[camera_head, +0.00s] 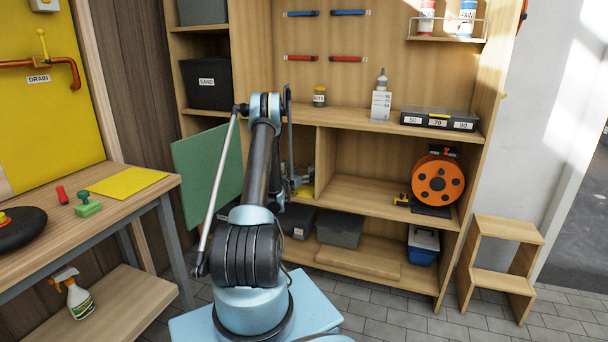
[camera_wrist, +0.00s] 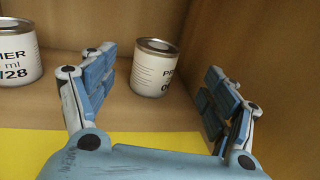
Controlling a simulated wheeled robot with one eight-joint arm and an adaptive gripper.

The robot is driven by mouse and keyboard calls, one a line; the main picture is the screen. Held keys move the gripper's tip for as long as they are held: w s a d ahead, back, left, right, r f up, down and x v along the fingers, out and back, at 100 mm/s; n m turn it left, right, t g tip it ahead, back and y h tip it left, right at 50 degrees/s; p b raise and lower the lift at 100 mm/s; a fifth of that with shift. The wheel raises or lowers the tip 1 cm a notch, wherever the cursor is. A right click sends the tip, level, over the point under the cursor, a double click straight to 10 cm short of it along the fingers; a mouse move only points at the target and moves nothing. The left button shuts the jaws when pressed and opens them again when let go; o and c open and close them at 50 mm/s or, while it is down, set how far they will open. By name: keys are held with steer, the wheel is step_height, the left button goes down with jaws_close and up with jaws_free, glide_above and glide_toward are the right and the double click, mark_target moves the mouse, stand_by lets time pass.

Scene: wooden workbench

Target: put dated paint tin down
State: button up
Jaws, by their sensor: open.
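In the wrist view my gripper (camera_wrist: 163,65) is open, its two blue fingers spread wide. A white paint tin (camera_wrist: 154,70) with a metal rim stands upright on the wooden shelf, seen in the gap between the fingers and apart from both. Its printed label is turned partly away, so I cannot read a date. A second white tin (camera_wrist: 18,55), reading "MER ml 128", stands upright left of the left finger. A yellow sheet (camera_wrist: 180,145) lies on the shelf under the gripper. In the head view my arm mostly hides the gripper and this compartment.
Wooden compartment walls rise behind and to the right of the tins. An orange cable reel (camera_head: 438,181) stands in the compartment to the right. A green panel (camera_head: 208,172) stands left of my arm. A workbench (camera_head: 130,205) is at left, a step stool (camera_head: 508,231) at right.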

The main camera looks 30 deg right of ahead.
steer(key=shift+v, duration=1.65)
steer(key=shift+a, duration=0.1)
